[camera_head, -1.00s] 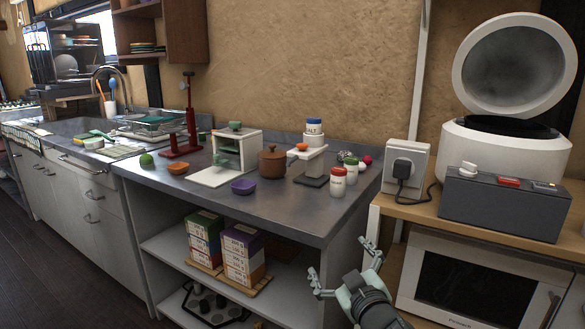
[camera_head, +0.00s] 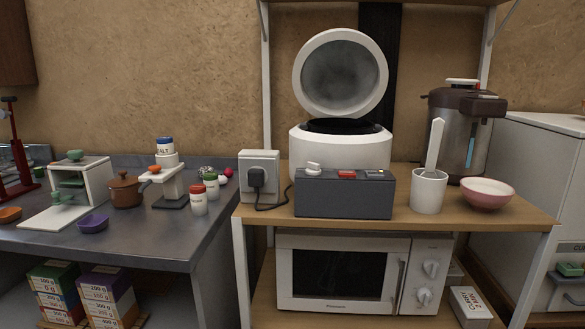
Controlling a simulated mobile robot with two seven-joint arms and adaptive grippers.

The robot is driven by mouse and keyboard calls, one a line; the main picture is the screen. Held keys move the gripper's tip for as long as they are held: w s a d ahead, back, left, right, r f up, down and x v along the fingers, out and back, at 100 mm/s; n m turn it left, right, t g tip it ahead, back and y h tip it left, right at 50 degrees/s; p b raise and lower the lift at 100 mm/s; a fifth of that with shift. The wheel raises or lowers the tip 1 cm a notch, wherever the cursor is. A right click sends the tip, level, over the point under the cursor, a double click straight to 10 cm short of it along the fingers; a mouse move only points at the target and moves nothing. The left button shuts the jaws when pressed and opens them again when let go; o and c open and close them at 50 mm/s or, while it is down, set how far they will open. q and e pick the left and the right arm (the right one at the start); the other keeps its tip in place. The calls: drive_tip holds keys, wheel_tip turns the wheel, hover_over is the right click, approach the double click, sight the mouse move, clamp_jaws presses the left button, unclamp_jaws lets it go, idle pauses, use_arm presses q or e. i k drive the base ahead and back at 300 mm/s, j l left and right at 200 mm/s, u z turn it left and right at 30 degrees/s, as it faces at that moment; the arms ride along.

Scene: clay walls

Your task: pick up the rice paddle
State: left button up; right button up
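A white rice paddle (camera_head: 435,146) stands upright in a white cup (camera_head: 429,191) on the wooden shelf top, to the right of the grey switch box. Its lower part is hidden inside the cup. Neither of my grippers shows in the head view now.
An open white rice cooker (camera_head: 340,150) stands behind the grey switch box (camera_head: 345,195). A pink bowl (camera_head: 487,193) sits right of the cup, with a dark water boiler (camera_head: 463,130) behind. A microwave (camera_head: 345,278) is below. The left counter (camera_head: 150,235) holds jars, a pot and small bowls.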

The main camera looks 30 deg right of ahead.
sight(438, 126)
drive_tip(key=z, duration=1.55)
drive_tip(key=i+u, duration=0.35)
drive_tip(key=u, duration=0.15)
